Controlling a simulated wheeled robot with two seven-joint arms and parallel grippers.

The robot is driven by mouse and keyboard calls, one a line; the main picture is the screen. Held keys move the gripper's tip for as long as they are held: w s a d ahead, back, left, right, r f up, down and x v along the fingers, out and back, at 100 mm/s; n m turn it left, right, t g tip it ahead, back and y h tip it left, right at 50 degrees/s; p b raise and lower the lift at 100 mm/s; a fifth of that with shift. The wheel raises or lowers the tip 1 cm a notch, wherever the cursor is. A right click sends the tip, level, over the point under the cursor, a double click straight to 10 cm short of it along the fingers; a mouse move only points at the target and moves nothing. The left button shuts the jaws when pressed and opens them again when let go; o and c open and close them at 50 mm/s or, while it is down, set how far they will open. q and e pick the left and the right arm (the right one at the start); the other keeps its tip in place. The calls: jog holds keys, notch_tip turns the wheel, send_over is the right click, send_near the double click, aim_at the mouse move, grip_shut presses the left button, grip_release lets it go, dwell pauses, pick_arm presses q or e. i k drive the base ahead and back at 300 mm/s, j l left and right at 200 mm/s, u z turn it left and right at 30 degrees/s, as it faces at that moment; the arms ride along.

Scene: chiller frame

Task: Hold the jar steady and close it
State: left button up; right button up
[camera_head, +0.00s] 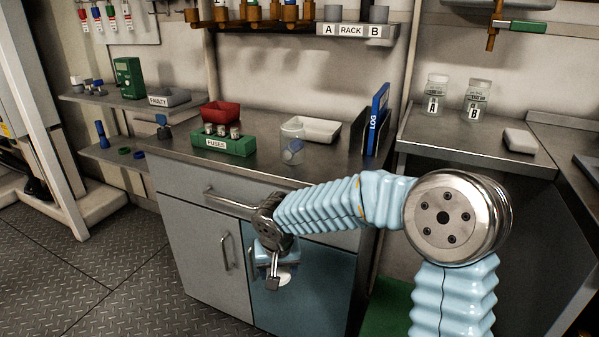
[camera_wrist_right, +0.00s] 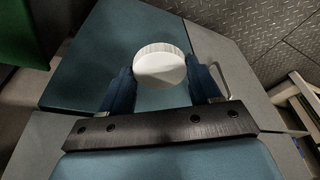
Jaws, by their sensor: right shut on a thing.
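My right gripper (camera_head: 273,264) is in front of the cabinet, below the worktop edge and apart from the jar. It is shut on a round white lid (camera_head: 285,278). In the right wrist view the lid (camera_wrist_right: 160,63) sits between the two dark blue fingers of the gripper (camera_wrist_right: 161,84). My left gripper is not in view.
On the worktop (camera_head: 270,173), a green fuse holder (camera_head: 224,143) and a red bin (camera_head: 221,112) are left of the jar. A white tray (camera_head: 318,131) lies behind it, with a blue LOG binder (camera_head: 376,120) to the right. Jars A (camera_head: 433,101) and B (camera_head: 476,106) stand farther right.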

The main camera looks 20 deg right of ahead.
aim_at(292, 132)
jog(key=k, duration=1)
jog(key=z, duration=1.35)
jog(key=i+j+z, duration=0.1)
jog(key=z, duration=0.2)
jog(key=i+j, duration=0.1)
jog(key=j, duration=0.35)
jog(key=i+j, duration=0.15)
jog(key=j, duration=0.3)
jog(key=i+j, duration=0.1)
jog(key=j, duration=0.3)
jog(key=i+j, duration=0.15)
jog(key=j, duration=0.3)
jog(key=i+j, duration=0.1)
jog(key=j, duration=0.35)
jog(key=i+j, duration=0.15)
jog(key=j, duration=0.3)
